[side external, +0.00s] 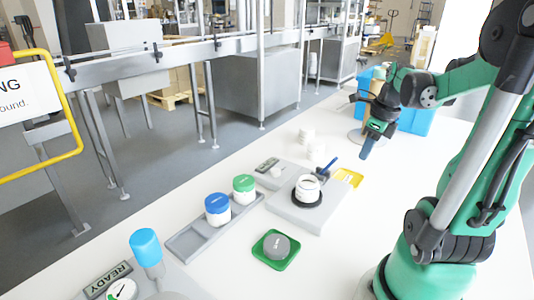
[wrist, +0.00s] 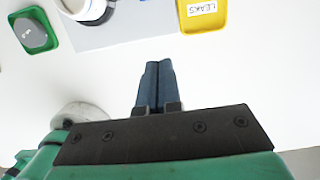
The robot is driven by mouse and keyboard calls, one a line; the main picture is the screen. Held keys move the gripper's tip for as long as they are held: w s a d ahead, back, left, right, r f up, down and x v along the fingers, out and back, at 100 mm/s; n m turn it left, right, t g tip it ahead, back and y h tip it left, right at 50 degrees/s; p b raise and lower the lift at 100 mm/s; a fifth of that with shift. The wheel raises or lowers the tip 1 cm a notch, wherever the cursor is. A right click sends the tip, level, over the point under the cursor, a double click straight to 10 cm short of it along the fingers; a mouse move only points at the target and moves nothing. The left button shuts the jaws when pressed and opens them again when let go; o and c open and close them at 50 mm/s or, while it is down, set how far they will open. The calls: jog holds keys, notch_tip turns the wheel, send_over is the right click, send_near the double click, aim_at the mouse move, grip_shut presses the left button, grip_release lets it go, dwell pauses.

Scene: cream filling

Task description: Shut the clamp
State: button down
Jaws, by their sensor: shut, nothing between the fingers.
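The clamp shows as a dark ring (side external: 298,203) around the foot of an open white jar (side external: 308,184) on a light grey plate (side external: 291,215). A blue lever (side external: 328,165) sticks up behind the jar; I cannot tell whether the clamp is open or shut. In the wrist view, part of the jar (wrist: 80,5) and the dark ring (wrist: 100,17) show at the top edge, and the lever is out of sight. My gripper (side external: 366,151) is shut and empty, in the air to the right of the jar and lever. Its closed fingers (wrist: 158,68) point away from my wrist.
A yellow tray marked LEAKS (wrist: 203,23) lies beside the plate. A grey lid (side external: 277,246) lies in a green tray (side external: 258,259) in front. Blue-lidded (side external: 217,208) and green-lidded (side external: 244,188) jars stand in a grey rack (side external: 186,243). Blue bins (side external: 416,122) stand behind my gripper.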

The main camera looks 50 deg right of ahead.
aim_at(327, 167)
jog(key=f, duration=0.3)
jog(key=w+f, duration=0.1)
jog(key=f, duration=0.2)
jog(key=shift+w, duration=0.1)
jog(key=shift+w+f, duration=0.1)
jog(key=shift+w, duration=0.25)
jog(key=shift+w+r, duration=0.45)
jog(key=shift+w, duration=0.25)
jog(key=shift+w+r, duration=0.45)
jog(key=shift+w, duration=0.25)
